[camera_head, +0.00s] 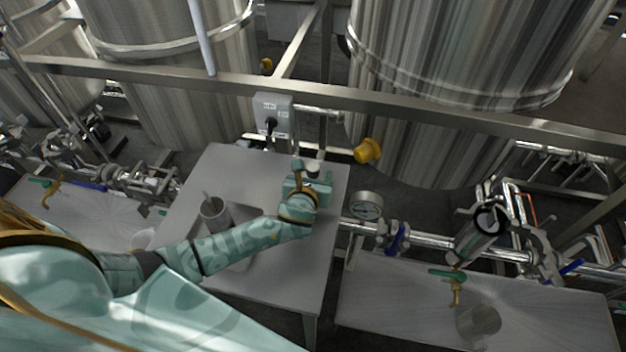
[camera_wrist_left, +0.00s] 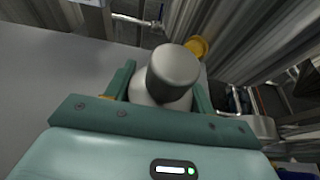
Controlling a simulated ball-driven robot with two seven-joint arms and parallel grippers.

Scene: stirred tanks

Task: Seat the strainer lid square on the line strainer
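A small steel piece with a dark cylindrical knob on a wider pale base, which looks like the strainer lid (camera_wrist_left: 172,72), is between the fingers of my left gripper (camera_wrist_left: 165,90). The fingers are spread wide, with a visible gap on the left side of the knob; contact on the right side is unclear. In the head view my left gripper (camera_head: 308,185) is low over the far right part of the grey table, and the lid (camera_head: 313,169) is partly hidden by it. The line strainer (camera_head: 484,228) is at the right, a tilted steel body with a dark open mouth. My right gripper is not in view.
A pressure gauge (camera_head: 367,205), blue-handled valve (camera_head: 398,236) and pipework lie between table and strainer. A rail (camera_head: 400,103) and large tanks stand behind.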

